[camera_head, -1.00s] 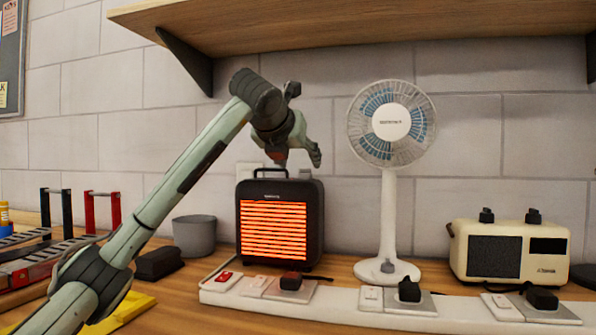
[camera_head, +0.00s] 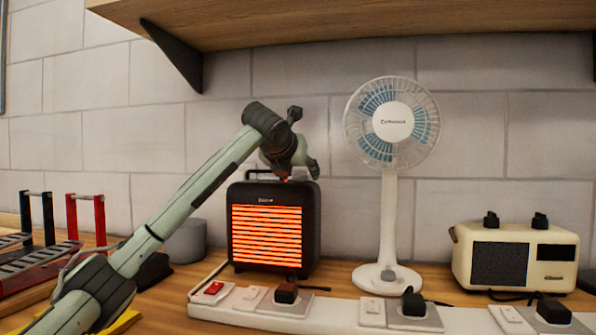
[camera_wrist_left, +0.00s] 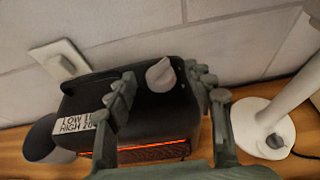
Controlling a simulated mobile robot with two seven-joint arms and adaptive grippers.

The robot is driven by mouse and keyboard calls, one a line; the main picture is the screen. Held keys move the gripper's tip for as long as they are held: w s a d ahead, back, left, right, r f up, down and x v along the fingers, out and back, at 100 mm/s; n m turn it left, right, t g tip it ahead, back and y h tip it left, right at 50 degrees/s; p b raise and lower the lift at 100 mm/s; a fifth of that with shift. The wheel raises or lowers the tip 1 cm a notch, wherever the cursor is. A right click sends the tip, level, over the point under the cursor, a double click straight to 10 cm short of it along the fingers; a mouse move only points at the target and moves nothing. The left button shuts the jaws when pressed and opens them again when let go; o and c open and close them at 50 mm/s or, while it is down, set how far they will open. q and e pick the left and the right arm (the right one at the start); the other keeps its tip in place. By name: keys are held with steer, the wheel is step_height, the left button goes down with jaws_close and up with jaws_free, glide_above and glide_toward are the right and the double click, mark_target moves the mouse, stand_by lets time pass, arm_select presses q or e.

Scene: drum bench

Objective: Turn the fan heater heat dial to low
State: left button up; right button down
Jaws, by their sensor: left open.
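The fan heater (camera_head: 275,225) is a black box with a glowing orange grille, standing on the bench against the wall. In the left wrist view its dark top (camera_wrist_left: 150,108) carries a grey heat dial (camera_wrist_left: 160,75) and a white label (camera_wrist_left: 80,124) reading LOW and HIGH. My left gripper (camera_head: 290,175) is above the heater's top. In the left wrist view the gripper (camera_wrist_left: 163,90) is open, with one finger on each side of the dial and no clear contact. The dial's exact setting cannot be told. The right gripper is not in view.
A white fan (camera_head: 388,210) stands right of the heater, with a cream radio (camera_head: 513,256) farther right. A white power strip (camera_head: 340,310) with plugs runs along the front. A grey cup (camera_head: 187,242) is left of the heater. A wooden shelf (camera_head: 350,22) hangs above.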

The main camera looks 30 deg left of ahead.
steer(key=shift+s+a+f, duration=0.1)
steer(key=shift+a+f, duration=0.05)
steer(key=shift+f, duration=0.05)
arm_select(q)
steer(key=c, duration=1.2)
steer(key=shift+a+f+m+h, duration=0.1)
steer(key=shift+a+m+h, duration=0.1)
steer(key=shift+m+h, duration=0.15)
steer(key=shift+a+m+h, duration=0.15)
steer(key=shift+m+h, duration=0.7)
steer(key=shift+h, duration=0.2)
steer(key=shift+m+t+h, duration=0.3)
steer(key=shift+m+h, duration=0.1)
steer(key=o, duration=1.1)
steer(key=shift+o, duration=0.5)
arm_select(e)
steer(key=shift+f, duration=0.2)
